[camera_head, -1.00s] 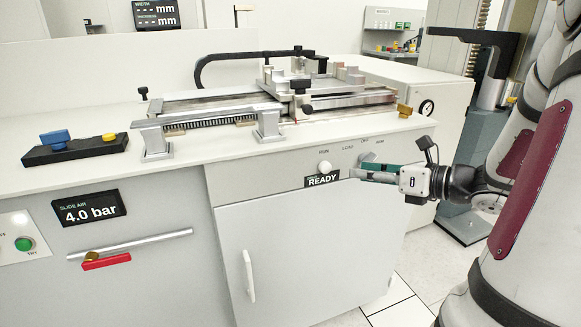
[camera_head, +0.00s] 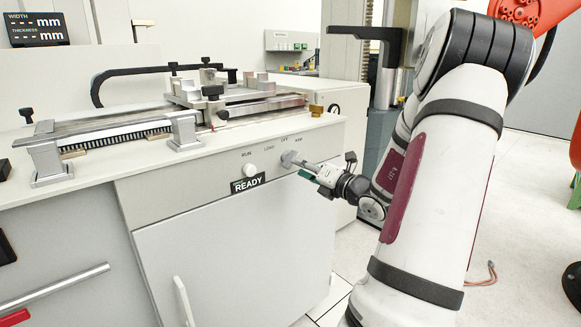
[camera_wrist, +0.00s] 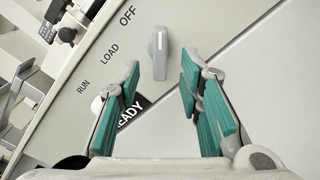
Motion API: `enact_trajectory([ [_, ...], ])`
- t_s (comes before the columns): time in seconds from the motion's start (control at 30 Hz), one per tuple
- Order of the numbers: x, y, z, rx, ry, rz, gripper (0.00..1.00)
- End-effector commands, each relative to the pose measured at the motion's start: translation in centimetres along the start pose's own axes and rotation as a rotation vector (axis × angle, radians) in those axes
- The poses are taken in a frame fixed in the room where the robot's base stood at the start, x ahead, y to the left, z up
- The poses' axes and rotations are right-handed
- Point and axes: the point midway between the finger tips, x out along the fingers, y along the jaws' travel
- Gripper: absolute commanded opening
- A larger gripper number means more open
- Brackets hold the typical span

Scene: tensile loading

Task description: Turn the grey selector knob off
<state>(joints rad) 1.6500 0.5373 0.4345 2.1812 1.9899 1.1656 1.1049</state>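The grey selector knob (camera_head: 289,158) is on the cabinet's front panel, below the OFF and ARM labels. In the wrist view the knob (camera_wrist: 159,54) stands upright in the picture. Its pale line points to the top of the picture, to the right of the OFF label (camera_wrist: 128,16). My gripper (camera_head: 303,165) is right in front of the knob in the head view. In the wrist view my gripper (camera_wrist: 152,76) is open, its green-padded fingers on either side below the knob, with nothing between them. Whether a fingertip touches the knob cannot be told.
A white round button (camera_head: 249,170) and a READY display (camera_head: 248,184) are left of the knob; my left finger partly hides both in the wrist view. The bench top with a metal slide fixture (camera_head: 240,98) is above. A brass knob (camera_head: 316,110) stands at the bench's right edge.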

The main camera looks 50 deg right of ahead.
Motion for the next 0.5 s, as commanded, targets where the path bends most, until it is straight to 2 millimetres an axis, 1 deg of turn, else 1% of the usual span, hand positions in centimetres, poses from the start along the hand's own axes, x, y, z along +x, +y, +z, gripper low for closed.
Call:
enact_trajectory([
  [0.03,1.0,-0.1,-0.1,-0.002,0.000,0.002,0.33],
  [0.2,3.6,-0.1,-0.1,-0.002,0.001,0.001,0.33],
  [0.33,4.7,-0.1,-0.1,-0.002,0.001,0.001,0.33],
  [0.5,5.3,0.0,0.0,-0.001,0.000,0.000,0.33],
])
